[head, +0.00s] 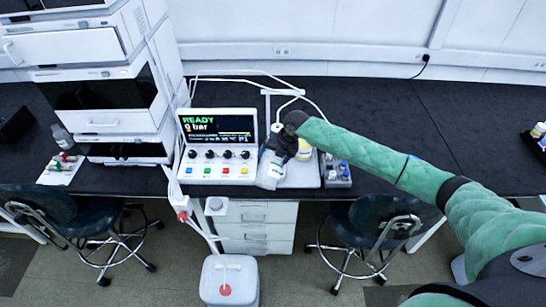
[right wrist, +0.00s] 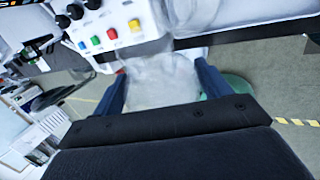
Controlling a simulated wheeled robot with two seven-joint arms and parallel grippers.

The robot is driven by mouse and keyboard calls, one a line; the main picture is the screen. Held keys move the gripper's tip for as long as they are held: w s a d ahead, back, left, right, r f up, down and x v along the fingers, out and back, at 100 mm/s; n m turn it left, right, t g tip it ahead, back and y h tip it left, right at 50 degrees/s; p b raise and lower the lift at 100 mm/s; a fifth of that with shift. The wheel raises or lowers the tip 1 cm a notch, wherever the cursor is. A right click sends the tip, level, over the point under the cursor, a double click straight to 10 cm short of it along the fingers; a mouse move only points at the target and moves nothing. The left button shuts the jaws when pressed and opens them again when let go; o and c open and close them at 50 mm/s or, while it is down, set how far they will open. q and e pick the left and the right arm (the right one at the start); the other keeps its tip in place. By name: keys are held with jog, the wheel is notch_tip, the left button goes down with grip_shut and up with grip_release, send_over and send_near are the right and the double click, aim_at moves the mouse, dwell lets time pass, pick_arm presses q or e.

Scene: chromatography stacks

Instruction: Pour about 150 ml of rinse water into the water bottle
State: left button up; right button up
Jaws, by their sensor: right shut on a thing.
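My right gripper (head: 273,163) is shut on a clear, colourless container (head: 268,180) at the front edge of the bench, just right of the control box. In the right wrist view, the container (right wrist: 160,82) fills the space between the two dark blue fingers. It appears tilted; its mouth and water level cannot be made out. A vessel with a yellow band (head: 304,149) stands just right of my gripper, partly hidden by my wrist. I cannot tell for sure which vessel is the water bottle. My left gripper is not in view.
A white tray (head: 302,178) and a rack of small vials (head: 337,170) are beside the held container. Stools flank the drawers; the bench to the right is mostly clear.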

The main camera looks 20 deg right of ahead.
jog(key=shift+g+y, duration=0.3)
jog(key=shift+g, duration=0.1)
dwell(0.3)
jog(key=shift+w+d+f+g+y+b, duration=0.1)
jog(key=shift+w+g+y+b, duration=0.15)
jog(key=shift+g, duration=0.25)
jog(key=shift+s+m, duration=0.1)
jog(key=shift+m, duration=0.2)
jog(key=shift+g+y+b, duration=0.35)
jog(key=shift+g, duration=0.05)
jog(key=shift+r, duration=0.3)
